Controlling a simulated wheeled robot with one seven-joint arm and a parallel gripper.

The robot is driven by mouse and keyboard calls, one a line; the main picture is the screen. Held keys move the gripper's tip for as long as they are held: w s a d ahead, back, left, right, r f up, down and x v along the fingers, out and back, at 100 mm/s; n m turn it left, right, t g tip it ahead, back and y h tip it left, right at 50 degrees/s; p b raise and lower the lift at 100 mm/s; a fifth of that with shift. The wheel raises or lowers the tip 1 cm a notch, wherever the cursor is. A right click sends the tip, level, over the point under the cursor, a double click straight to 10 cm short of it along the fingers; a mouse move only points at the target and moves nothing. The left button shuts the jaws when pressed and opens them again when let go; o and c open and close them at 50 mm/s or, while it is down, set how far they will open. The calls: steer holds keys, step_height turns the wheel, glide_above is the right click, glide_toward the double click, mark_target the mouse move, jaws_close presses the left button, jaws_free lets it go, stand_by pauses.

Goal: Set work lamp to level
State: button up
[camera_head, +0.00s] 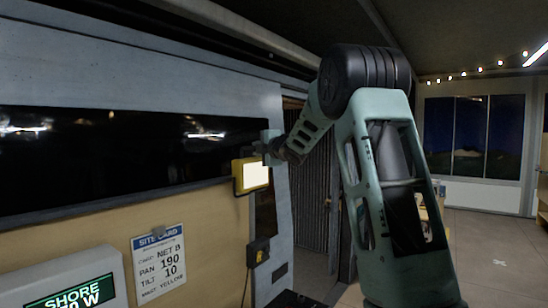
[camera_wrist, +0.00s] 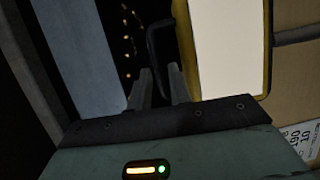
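The work lamp (camera_head: 252,176) is a yellow-framed box with a lit, pale face, mounted on the van's side wall. In the wrist view its bright panel and yellow rim (camera_wrist: 267,50) fill the upper right. A thin black bracket-like handle (camera_wrist: 151,50) stands along the lamp's left side. My gripper (camera_wrist: 160,75) has two grey fingers apart, with part of the black handle showing between them; I cannot tell whether they touch it. In the head view my gripper (camera_head: 268,148) is at the lamp's upper right, and its fingertips are hard to make out.
A site card (camera_head: 160,262) on the wall reads PAN 190, TILT 10. A green SHORE sign (camera_head: 78,296) is at lower left. A small yellow-black box (camera_head: 259,250) hangs below the lamp. A dark window strip (camera_head: 90,155) runs left. Floor (camera_head: 490,250) is open at right.

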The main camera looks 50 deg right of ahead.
steer(key=f+b+v, duration=0.1)
steer(key=b+v, duration=0.1)
steer(key=v, duration=0.8)
steer(key=shift+s+r+b, duration=0.3)
steer(key=shift+r+b, duration=0.1)
steer(key=shift+r, duration=0.05)
steer(key=shift+a, duration=0.1)
